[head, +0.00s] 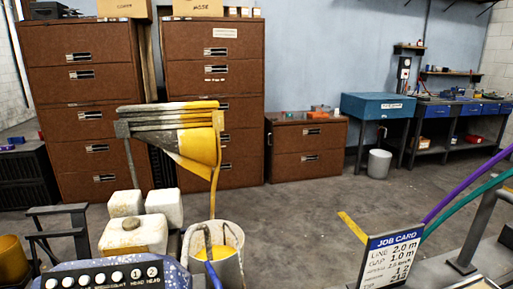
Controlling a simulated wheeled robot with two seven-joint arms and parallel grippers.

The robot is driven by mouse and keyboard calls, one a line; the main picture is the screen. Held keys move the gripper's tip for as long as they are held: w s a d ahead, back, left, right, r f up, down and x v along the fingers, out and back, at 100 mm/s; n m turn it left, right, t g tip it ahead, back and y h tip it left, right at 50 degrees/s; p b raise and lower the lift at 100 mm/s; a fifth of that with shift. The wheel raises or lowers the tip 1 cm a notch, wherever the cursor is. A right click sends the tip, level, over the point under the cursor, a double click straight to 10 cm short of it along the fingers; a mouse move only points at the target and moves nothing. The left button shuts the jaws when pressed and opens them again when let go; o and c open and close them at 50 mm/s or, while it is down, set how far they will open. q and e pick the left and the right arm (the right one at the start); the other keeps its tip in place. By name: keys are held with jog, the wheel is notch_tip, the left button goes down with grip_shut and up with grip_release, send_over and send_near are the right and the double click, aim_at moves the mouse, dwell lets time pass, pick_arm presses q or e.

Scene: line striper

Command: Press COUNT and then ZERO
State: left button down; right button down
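A black control panel (100,276) in a blue speckled housing (176,274) shows at the bottom left, cut by the lower edge. It carries a row of several round white buttons (84,280), and the two at the right end are marked 1 and 2. Small lettering runs under the buttons. It is too small and cut off for me to tell surely which button is COUNT and which is ZERO. Neither of my grippers is in view.
A white bucket (230,275) with yellow paint stands right of the panel, under a yellow-coated hopper (198,146). White containers (165,207) stand behind the panel. A job card (392,261) and purple (463,188) and green hoses are at the right. Open floor lies beyond.

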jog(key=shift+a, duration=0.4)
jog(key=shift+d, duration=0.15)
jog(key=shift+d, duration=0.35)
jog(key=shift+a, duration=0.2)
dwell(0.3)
